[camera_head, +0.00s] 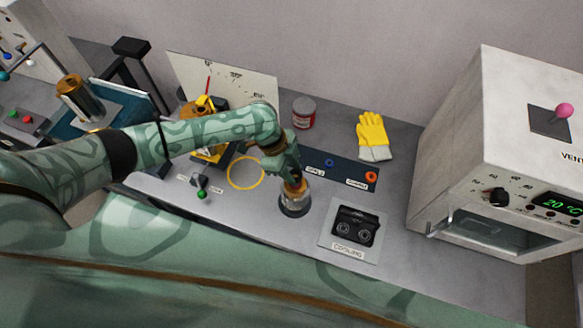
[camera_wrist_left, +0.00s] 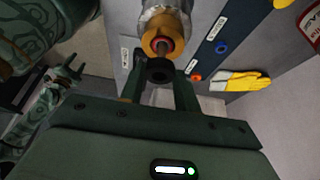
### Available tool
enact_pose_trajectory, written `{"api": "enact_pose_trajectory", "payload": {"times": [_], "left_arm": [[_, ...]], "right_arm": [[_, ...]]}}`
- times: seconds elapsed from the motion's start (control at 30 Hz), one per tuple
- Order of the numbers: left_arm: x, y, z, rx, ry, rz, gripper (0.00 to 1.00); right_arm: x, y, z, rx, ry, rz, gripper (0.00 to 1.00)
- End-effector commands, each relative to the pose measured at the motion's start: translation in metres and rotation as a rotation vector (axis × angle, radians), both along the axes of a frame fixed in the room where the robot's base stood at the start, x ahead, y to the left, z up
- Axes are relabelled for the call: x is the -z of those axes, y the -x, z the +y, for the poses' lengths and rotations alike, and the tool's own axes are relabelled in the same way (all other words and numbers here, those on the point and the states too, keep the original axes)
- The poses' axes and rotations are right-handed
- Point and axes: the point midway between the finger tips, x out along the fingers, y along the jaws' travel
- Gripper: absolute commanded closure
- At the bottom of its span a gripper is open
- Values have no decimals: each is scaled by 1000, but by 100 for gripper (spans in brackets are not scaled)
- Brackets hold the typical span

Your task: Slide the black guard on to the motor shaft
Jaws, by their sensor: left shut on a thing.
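The motor (camera_head: 293,203) stands upright on the bench in the head view, with a silver body and a copper-coloured top. In the left wrist view its silver body (camera_wrist_left: 165,18) shows with an orange-brass collar, and a short shaft (camera_wrist_left: 161,48) sticks out towards me. My left gripper (camera_head: 294,172) is right above the motor. In the left wrist view its fingers (camera_wrist_left: 160,85) are shut on the black guard (camera_wrist_left: 160,70), a small ring lined up close with the shaft end. I cannot tell whether the shaft enters the ring. The guard is hidden in the head view.
A black two-port cooling block (camera_head: 354,228) is right of the motor. Behind are a dark label strip (camera_head: 340,172), yellow glove (camera_head: 373,137) and red-white can (camera_head: 304,112). A yellow ring marking (camera_head: 245,172) lies left. A white oven (camera_head: 510,150) bounds the right.

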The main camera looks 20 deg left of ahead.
Motion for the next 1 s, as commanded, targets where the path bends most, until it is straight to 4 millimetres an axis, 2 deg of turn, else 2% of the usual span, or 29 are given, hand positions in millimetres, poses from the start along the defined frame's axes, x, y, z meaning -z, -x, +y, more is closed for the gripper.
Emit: {"api": "enact_pose_trajectory", "payload": {"times": [0.53,1.0], "left_arm": [[0,0,0,0,0,0,89],[11,0,0,0,-1,0,89]], "right_arm": [[-3,0,-1,-1,2,-1,49],[5,0,-1,-1,1,1,49]]}}
